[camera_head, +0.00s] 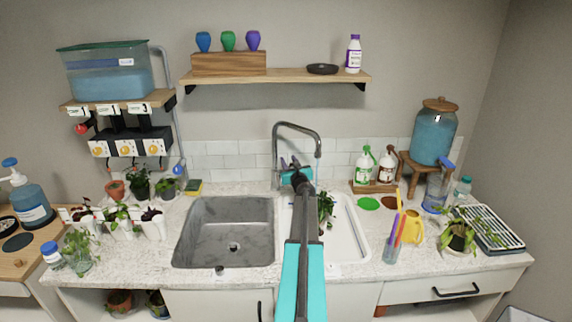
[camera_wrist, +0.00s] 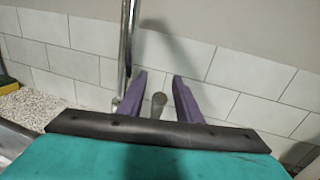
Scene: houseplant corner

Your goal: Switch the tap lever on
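The tall grey tap (camera_head: 275,150) stands behind the sink, its spout arching to the right; its post (camera_wrist: 127,45) also shows in the wrist view. My gripper (camera_head: 290,161) is at the tap's base, just right of the post. In the wrist view, the two purple fingers of my gripper (camera_wrist: 160,78) are apart. A short grey rounded stub, which looks like the tap lever (camera_wrist: 158,103), shows between them, with gaps on both sides. In the head view my gripper hides the lever. I cannot tell which way the lever is set.
The grey left basin (camera_head: 224,232) is empty. A leafy plant (camera_head: 325,208) lies in the white right basin (camera_head: 345,235), beside my arm. The tiled wall (camera_wrist: 225,75) is close behind.

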